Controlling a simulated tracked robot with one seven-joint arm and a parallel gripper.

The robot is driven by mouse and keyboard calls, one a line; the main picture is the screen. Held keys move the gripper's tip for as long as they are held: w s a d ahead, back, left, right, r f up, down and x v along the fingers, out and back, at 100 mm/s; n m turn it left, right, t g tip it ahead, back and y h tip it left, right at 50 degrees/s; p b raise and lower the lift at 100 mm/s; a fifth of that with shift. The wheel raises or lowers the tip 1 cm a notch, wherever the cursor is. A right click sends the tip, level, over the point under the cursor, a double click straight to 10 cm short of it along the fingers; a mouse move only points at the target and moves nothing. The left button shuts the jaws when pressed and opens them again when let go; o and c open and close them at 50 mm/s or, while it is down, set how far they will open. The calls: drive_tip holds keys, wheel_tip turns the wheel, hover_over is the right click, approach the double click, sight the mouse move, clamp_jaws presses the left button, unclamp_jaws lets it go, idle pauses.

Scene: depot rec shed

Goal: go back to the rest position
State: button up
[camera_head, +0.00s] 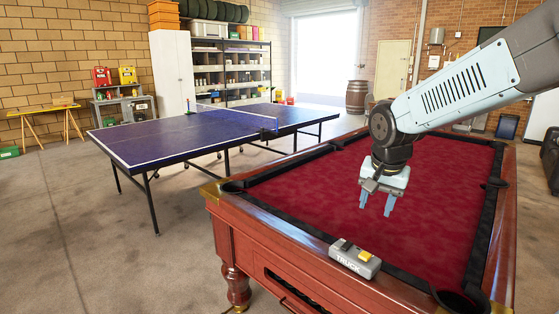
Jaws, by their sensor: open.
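My gripper (377,204) hangs from my arm over the near part of the pool table, pointing down. Its two pale blue fingers are apart, with nothing between them. The pool table (300,200) has a red cloth, dark cushions and a reddish wooden frame.
A blue table-tennis table (190,137) with a net stands to the left. Behind it are a white cabinet (172,72) and loaded shelves (235,75). A wooden barrel (356,96) stands near the bright doorway. The concrete floor (90,230) at the left front is clear.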

drive_tip(key=s+r+n+t, duration=0.1)
drive_tip(key=s+r+n, duration=0.2)
drive_tip(key=s, duration=0.4)
drive_tip(key=s+r+n+t, duration=0.1)
drive_tip(key=s+r+n, duration=0.1)
drive_tip(key=s, duration=0.6)
drive_tip(key=shift+d+r+n, duration=0.35)
drive_tip(key=shift+r+n, duration=0.05)
drive_tip(key=shift+r, duration=0.2)
drive_tip(key=shift+s, duration=0.1)
